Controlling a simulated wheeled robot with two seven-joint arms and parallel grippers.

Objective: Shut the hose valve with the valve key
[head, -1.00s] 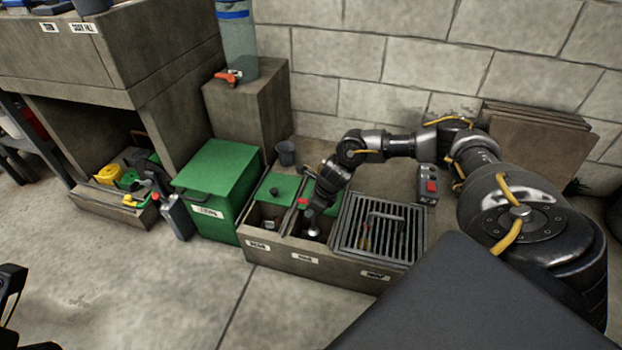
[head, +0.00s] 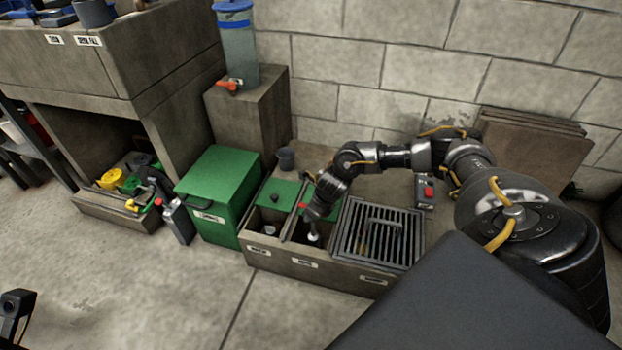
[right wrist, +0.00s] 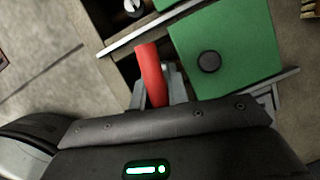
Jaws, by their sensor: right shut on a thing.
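My right gripper (head: 313,218) reaches down over the middle compartment of the low pit box (head: 300,262). It is shut on the valve key, whose red handle (right wrist: 150,75) stands between the fingers in the right wrist view. The key's lower end is hidden. A pale round fitting (head: 314,238) shows in the middle compartment just under the gripper; I cannot tell whether the key touches it. Another pale fitting (head: 270,230) sits in the left compartment. A dark part of my left gripper (head: 15,305) shows at the lower left edge; its jaws are unclear.
A slatted grate (head: 378,235) covers the right compartment. A green lid (head: 275,194) lies behind the openings, with a grey cup (head: 286,158) nearby. A green box (head: 215,195) stands close on the left. A switch box (head: 425,190) is behind the grate. The front floor is clear.

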